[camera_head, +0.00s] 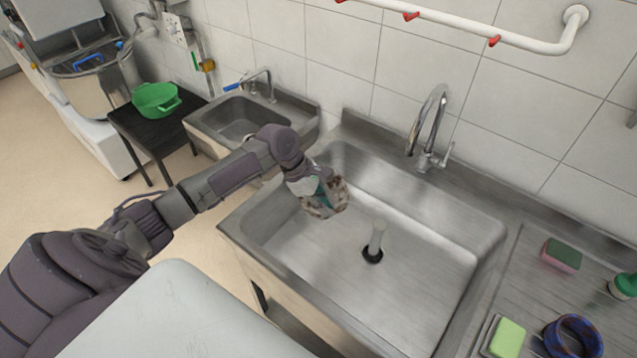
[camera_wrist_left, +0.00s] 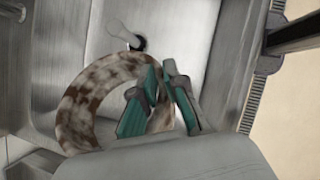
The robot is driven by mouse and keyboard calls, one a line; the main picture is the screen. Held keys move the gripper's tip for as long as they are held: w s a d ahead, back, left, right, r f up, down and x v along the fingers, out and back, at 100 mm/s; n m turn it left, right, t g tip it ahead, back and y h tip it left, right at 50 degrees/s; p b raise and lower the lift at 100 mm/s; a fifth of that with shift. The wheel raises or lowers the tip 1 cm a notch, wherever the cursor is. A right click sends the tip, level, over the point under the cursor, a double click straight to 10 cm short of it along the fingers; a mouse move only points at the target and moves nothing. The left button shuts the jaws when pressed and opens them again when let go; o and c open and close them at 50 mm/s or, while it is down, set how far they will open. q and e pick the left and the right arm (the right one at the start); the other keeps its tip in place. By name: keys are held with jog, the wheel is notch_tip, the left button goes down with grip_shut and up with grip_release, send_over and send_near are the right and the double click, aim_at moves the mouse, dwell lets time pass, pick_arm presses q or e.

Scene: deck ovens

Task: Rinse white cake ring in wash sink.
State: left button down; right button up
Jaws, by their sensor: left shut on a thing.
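The white cake ring (camera_head: 335,203) is mottled with brown stains. My left gripper (camera_head: 319,192) is shut on it and holds it over the left part of the large steel wash sink (camera_head: 425,275). In the left wrist view the ring (camera_wrist_left: 82,112) shows as a wide curved band, and the teal fingers of my left gripper (camera_wrist_left: 160,85) pinch its near wall. The fingers and wrist hide part of the ring. The sink's tap (camera_head: 432,125) stands at the back wall, and I see no water from it. My right gripper is out of view.
A pale standpipe (camera_head: 377,238) rises from the sink's drain.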

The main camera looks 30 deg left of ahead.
aim_at(320, 217)
pick_arm(q)
jog(key=shift+a+r, duration=0.1)
jog(key=shift+a, duration=0.45)
jog(key=shift+s+f, duration=0.1)
jog(key=shift+f, duration=0.15)
jog(key=shift+a+f, duration=0.1)
jog(key=shift+f, duration=2.15)
jog(key=shift+f+b, duration=0.35)
jog(key=shift+f, duration=0.05)
notch_tip(320, 217, down, 20)
jog(key=b, duration=2.6)
jog(key=shift+f+b, duration=0.15)
jog(key=shift+b, duration=0.15)
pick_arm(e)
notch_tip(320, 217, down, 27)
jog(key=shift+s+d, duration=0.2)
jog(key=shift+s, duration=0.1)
